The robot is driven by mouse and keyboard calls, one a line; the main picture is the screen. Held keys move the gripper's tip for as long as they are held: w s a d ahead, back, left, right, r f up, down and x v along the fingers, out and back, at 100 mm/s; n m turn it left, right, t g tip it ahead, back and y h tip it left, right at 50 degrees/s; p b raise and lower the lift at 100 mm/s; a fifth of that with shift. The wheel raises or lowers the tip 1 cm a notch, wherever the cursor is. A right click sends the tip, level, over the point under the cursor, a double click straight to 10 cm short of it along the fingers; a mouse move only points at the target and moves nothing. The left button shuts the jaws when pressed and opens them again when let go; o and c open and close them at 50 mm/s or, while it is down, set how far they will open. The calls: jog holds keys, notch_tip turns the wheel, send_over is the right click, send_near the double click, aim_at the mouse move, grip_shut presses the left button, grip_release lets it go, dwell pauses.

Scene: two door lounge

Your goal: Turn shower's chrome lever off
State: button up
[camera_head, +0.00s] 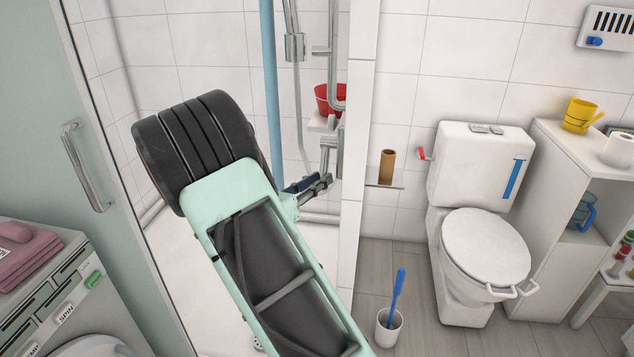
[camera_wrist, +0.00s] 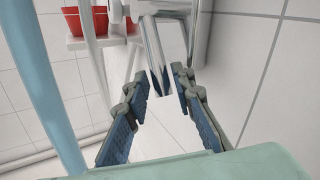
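The shower's chrome fittings (camera_head: 328,150) are on the wall inside the shower, at the top middle of the head view. In the wrist view a chrome bar (camera_wrist: 153,45), which looks like the lever, slopes down from the fittings, and its lower end lies between my fingertips. My gripper (camera_head: 318,184) is just below the fittings in the head view, partly hidden by my arm. In the wrist view my gripper (camera_wrist: 160,76) is open, with a blue-padded finger on each side of the bar. I cannot tell whether either finger touches it.
A red bowl (camera_head: 324,99) sits on a small shelf beside the pipes. A light blue vertical pole (camera_head: 270,75) stands left of the fittings. A tiled wall edge (camera_head: 356,140) is close on the right. A toilet (camera_head: 484,250) and a brush (camera_head: 393,310) are beyond it.

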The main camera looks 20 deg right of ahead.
grip_shut()
jog(key=shift+f, duration=0.1)
jog(key=shift+w+d+f+m+t+h+b, duration=0.15)
jog(key=shift+w+d+f+m+h+b, duration=0.25)
jog(key=shift+w+m+h+b, duration=0.75)
jog(key=shift+w+d+f+m+t+h+b, duration=0.15)
jog(key=shift+d+f+h+b, duration=0.4)
jog(key=shift+b, duration=1.25)
jog(key=shift+w+d+f+m+t+h+b, duration=0.15)
jog(key=shift+w+d+m+h+b, duration=0.35)
jog(key=shift+h+b, duration=0.75)
jog(key=shift+w+a+r+m+y, duration=0.1)
jog(key=shift+w+a+m+y, duration=0.05)
jog(key=shift+m+y, duration=0.15)
